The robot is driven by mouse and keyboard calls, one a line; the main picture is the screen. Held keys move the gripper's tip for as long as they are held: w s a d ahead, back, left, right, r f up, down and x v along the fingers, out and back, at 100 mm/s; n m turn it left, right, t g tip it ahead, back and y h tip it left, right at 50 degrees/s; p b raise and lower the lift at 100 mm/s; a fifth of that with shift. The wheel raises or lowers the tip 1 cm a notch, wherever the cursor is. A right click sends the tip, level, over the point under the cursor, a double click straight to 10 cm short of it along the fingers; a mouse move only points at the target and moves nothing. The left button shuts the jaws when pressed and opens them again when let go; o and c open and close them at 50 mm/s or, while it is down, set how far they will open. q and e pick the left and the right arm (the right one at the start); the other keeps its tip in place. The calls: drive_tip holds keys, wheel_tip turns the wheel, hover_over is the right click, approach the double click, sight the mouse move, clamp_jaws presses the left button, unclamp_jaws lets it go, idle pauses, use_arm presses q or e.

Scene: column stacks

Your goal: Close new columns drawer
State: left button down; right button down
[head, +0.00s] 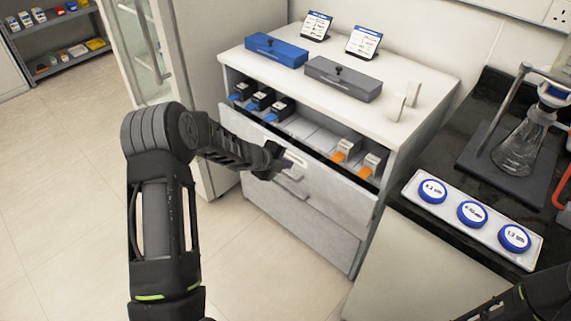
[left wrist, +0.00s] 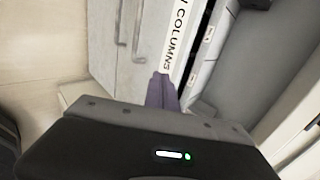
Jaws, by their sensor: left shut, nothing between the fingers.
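The new columns drawer (head: 335,184) is the top drawer of the white cabinet, and it stands open, its contents showing from above. Inside are blue-tipped column boxes (head: 262,100) on the left and orange-tipped ones (head: 345,151) on the right. My left gripper (head: 277,160) is shut and empty at the middle of the drawer front, beside its label. In the left wrist view, the closed fingers (left wrist: 162,92) point at the drawer front (left wrist: 150,48), beside the label reading "COLUMNS" (left wrist: 178,35). I cannot tell whether they touch it. My right gripper is out of view.
A blue case (head: 276,50) and a grey case (head: 343,79) lie on the cabinet top (head: 405,75). A lower drawer (head: 300,222) looks shut. A dark counter at right holds a flask (head: 522,145) and a white tray (head: 450,212) with blue-rimmed discs. Floor at left is clear.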

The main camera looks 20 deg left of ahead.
use_arm(q)
drive_tip(key=v, duration=0.8)
drive_tip(key=shift+r+p, duration=0.25)
drive_tip(key=shift+p, duration=0.15)
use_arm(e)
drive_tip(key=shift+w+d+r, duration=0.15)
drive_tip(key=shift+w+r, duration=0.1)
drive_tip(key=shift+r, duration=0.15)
